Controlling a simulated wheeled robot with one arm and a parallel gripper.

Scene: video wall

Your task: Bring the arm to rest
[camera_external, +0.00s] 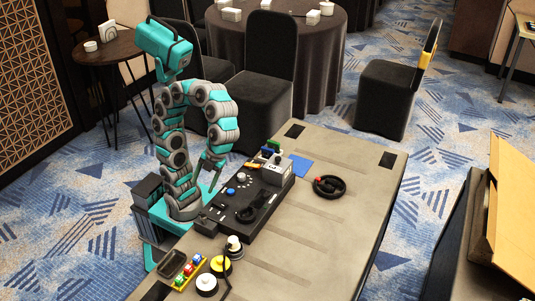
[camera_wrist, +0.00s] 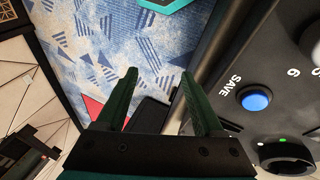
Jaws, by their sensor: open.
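My teal and grey arm is folded beside the left edge of the grey table (camera_external: 330,235). Its forearm points down, so my gripper (camera_external: 211,180) hangs low, just left of the black console (camera_external: 262,211). In the wrist view my gripper (camera_wrist: 158,75) shows two dark green fingers spread apart with nothing between them. The patterned carpet (camera_wrist: 75,35) shows beyond the fingers. The console's blue SAVE button (camera_wrist: 256,100) lies to the right of them. I cannot tell whether the gripper touches the console's edge.
The table also carries a black ring-shaped wheel (camera_external: 329,187), a blue sheet (camera_external: 299,166), a yellow tray of coloured blocks (camera_external: 190,272) and round buttons, one yellow (camera_external: 221,266). Black chairs (camera_external: 262,75) stand behind. A second counter (camera_external: 468,245) is at right. The table's middle is clear.

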